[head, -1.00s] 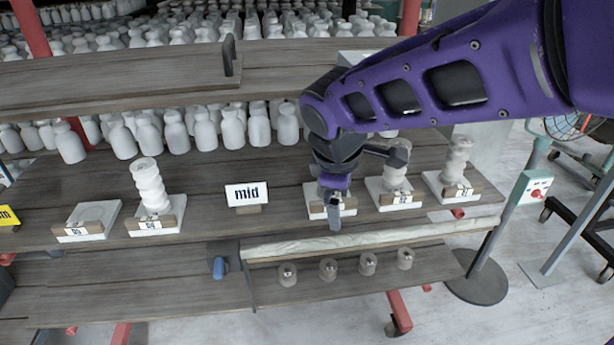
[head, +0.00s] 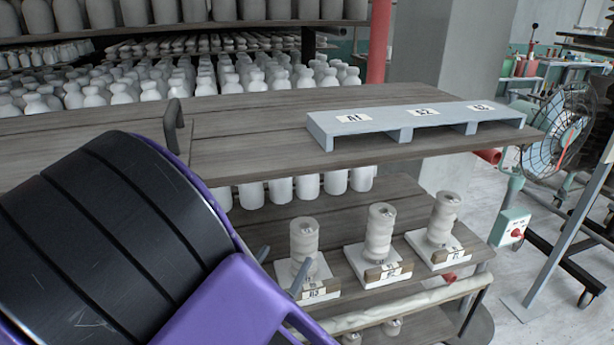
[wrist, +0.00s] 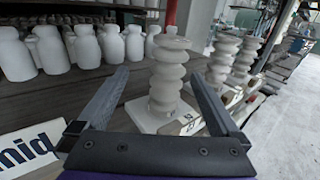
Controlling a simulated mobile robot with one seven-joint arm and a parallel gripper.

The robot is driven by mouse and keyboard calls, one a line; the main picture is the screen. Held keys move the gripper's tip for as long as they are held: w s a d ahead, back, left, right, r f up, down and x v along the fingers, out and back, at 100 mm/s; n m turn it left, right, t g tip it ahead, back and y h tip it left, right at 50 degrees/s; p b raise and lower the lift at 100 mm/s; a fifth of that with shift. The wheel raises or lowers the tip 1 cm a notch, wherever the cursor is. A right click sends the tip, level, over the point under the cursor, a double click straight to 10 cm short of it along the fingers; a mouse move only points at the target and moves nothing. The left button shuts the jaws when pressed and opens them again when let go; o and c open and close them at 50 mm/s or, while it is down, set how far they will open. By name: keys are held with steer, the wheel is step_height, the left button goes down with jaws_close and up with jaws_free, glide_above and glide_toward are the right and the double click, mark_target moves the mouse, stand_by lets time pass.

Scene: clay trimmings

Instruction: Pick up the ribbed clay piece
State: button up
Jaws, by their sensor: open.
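Several ribbed clay pieces are pale, stacked-ring columns, and three stand upright in the head view. The left one (head: 304,240) is on a white base (head: 318,270) tagged R3, the middle one (head: 380,232) on a base tagged R2, the right one (head: 443,218) on another tagged base. In the wrist view, the nearest ribbed piece (wrist: 169,75) stands between the lines of my fingers, a little beyond their tips. My gripper (wrist: 160,72) is open and empty. In the head view my arm covers the lower left, and only the finger ends show beside the left piece.
A low grey-blue rack (head: 385,122) with tags stands on the upper shelf board (head: 250,130), above and behind the pieces. A "mid" sign (wrist: 28,150) is at lower left in the wrist view. White bottles (wrist: 85,45) stand behind. Open floor (head: 510,285) lies to the right.

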mark_target(297, 246)
steer(key=x, duration=0.3)
steer(key=d+x, duration=0.1)
steer(key=x, duration=0.1)
steer(key=shift+d+r, duration=0.1)
steer(key=shift+r, duration=0.15)
steer(key=shift+d+x, duration=0.15)
steer(key=shift+x, duration=1.2)
steer(key=shift+d+x, duration=0.1)
steer(key=shift+x, duration=1.25)
steer(key=shift+s, duration=0.1)
steer(key=shift+c, duration=0.3)
jaws_close()
